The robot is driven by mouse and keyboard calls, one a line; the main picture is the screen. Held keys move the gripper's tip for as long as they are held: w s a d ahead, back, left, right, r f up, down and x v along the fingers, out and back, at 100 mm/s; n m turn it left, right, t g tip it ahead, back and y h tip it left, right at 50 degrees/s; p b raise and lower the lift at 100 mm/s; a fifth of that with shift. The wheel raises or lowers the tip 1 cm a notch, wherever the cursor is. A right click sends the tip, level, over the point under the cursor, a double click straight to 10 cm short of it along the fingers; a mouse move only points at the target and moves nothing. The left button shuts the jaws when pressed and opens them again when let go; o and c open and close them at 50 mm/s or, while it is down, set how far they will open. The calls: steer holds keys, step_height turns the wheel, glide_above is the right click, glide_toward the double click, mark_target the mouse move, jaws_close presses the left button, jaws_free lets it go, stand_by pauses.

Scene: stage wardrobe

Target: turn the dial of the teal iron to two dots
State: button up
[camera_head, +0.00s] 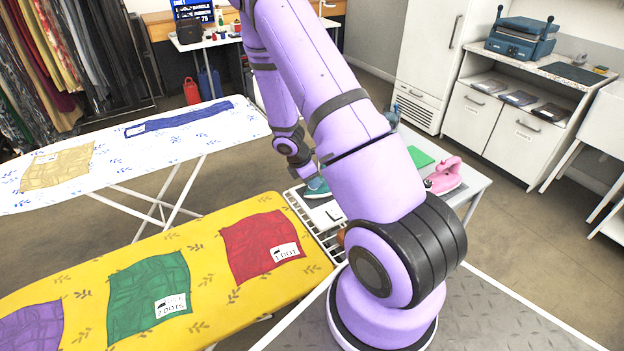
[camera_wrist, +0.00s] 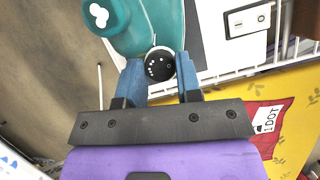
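The teal iron (camera_wrist: 150,22) fills the top of the wrist view, with a white emblem on its body. In the head view the teal iron (camera_head: 318,187) shows partly behind my arm. Its round black dial (camera_wrist: 160,66) has white dots of several counts around its face. My gripper (camera_wrist: 160,68) has its two blue fingers on opposite sides of the dial, with no clear gap, and appears shut on it. The dial's pointer setting is too small to read. In the head view the fingertips are hidden.
A yellow ironing board (camera_head: 190,235) carries a red cloth (camera_head: 262,246) labelled 1 dot and a green cloth (camera_head: 148,285). A white board (camera_head: 200,135) stands behind.

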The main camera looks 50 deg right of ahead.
steer(key=shift+m, duration=0.4)
steer(key=shift+c, duration=0.3)
steer(key=shift+w+m+g, duration=0.1)
steer(key=shift+m+g, duration=0.2)
steer(key=shift+m, duration=0.3)
steer(key=shift+d+m+g+y, duration=0.1)
steer(key=shift+m+g+y, duration=0.25)
steer(key=shift+m, duration=0.7)
steer(key=shift+m+g+y, duration=0.25)
steer(key=shift+m+y, duration=0.1)
steer(key=shift+m, duration=0.7)
steer(key=o, duration=0.9)
steer(key=shift+o, duration=0.2)
steer(key=v, duration=1)
steer(key=shift+w+r, duration=0.2)
steer(key=shift+r, duration=0.15)
